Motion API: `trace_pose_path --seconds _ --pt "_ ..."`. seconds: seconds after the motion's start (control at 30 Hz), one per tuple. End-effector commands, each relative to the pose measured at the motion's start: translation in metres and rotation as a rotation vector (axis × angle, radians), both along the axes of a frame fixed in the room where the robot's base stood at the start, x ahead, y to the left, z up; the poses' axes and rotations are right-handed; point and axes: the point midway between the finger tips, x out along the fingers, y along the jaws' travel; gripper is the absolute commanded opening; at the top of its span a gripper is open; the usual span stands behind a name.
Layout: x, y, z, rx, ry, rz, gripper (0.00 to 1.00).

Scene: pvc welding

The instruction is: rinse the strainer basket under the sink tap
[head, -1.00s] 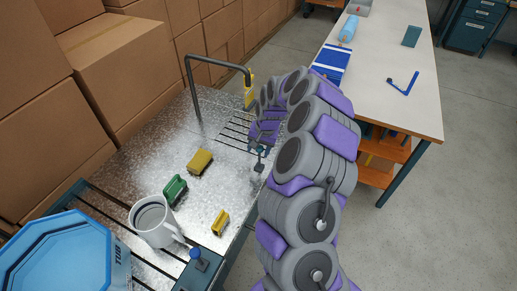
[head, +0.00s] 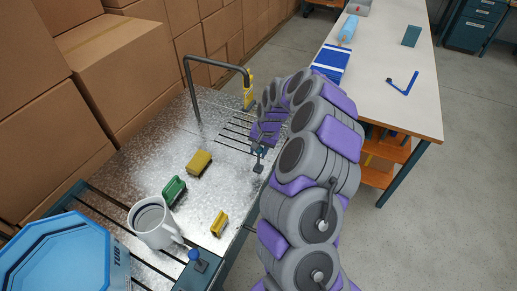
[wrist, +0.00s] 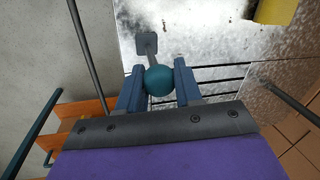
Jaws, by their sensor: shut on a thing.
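My gripper (wrist: 157,72) is shut on a teal ball knob (wrist: 160,82) on a short grey stem with a square plate in the wrist view. In the head view my gripper (head: 263,148) is at the right edge of the metal sink top, below the tap. The tap (head: 215,61) is a grey bent pipe with a yellow piece (head: 249,90) at its spout end, over a slotted drain area (head: 232,133). I cannot make out a strainer basket for certain. My arm hides part of the drain area.
On the sink top (head: 150,165) are a yellow block (head: 199,162), a green block (head: 174,190), a smaller yellow block (head: 219,224) and a grey mug (head: 153,222). A blue tub (head: 50,260) and blue-knobbed lever (head: 195,257) are in front. Boxes line the left; a white table (head: 400,80) stands right.

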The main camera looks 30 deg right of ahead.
Motion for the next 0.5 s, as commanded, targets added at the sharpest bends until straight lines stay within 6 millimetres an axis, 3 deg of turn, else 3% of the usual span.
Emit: trace_pose_path --seconds 0.2,0.5 --pt "-0.01 -0.0069 -0.0001 0.07 -0.081 -0.004 0.0" --pt "-0.0098 -0.0099 -0.0009 0.085 -0.116 -0.003 0.0"
